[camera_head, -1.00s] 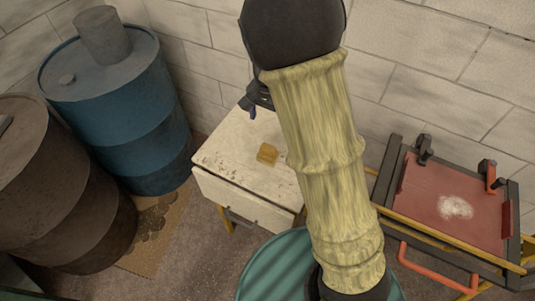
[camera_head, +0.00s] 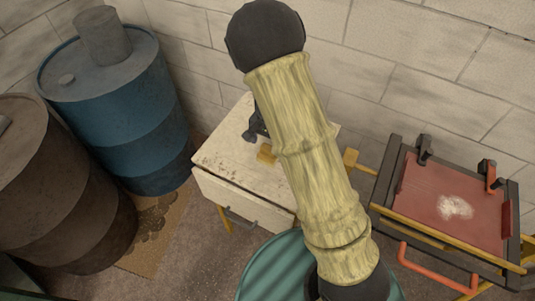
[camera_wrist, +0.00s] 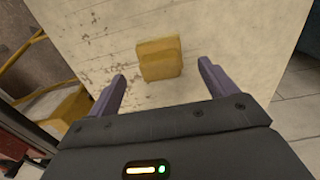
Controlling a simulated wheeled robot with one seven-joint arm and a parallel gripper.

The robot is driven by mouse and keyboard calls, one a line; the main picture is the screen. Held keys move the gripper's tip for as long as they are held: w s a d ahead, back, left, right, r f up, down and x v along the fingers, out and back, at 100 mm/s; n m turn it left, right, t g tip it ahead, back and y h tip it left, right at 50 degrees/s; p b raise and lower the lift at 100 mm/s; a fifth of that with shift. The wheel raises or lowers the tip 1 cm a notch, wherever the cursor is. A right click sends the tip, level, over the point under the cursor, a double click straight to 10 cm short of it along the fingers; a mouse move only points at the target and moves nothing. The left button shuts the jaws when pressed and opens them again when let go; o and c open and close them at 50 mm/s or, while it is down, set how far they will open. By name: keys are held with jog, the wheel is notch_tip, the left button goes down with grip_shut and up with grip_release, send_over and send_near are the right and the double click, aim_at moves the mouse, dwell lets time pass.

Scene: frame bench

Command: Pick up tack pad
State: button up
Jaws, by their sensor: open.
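The tack pad (camera_head: 266,153) is a small yellow block lying on the worn white top of a small cabinet (camera_head: 228,166). In the wrist view the tack pad (camera_wrist: 160,58) lies ahead of and roughly between the fingertips, a little above the middle of the picture. My gripper (camera_wrist: 162,80) is open, with its two purple-grey fingers apart and nothing between them. In the head view my gripper (camera_head: 254,128) shows only in part beside the tack pad, the rest hidden behind my arm. I cannot tell its exact height above the top.
A blue drum (camera_head: 118,110) and a brown drum (camera_head: 58,190) stand left of the cabinet. A teal drum top (camera_head: 262,272) is in front. A frame with a red panel (camera_head: 440,195) and clamps stands at the right. A block wall (camera_head: 400,60) is behind.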

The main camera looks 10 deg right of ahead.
aim_at(268, 154)
jog(key=shift+f, duration=0.1)
jog(key=f, duration=0.5)
jog(key=shift+s+a+p, duration=0.15)
jog(key=shift+a+p, duration=0.05)
jog(key=shift+p, duration=0.1)
jog(key=c, duration=1.1)
jog(key=shift+r, duration=0.1)
notch_tip(268, 154, up, 10)
jog(key=shift+f, duration=0.1)
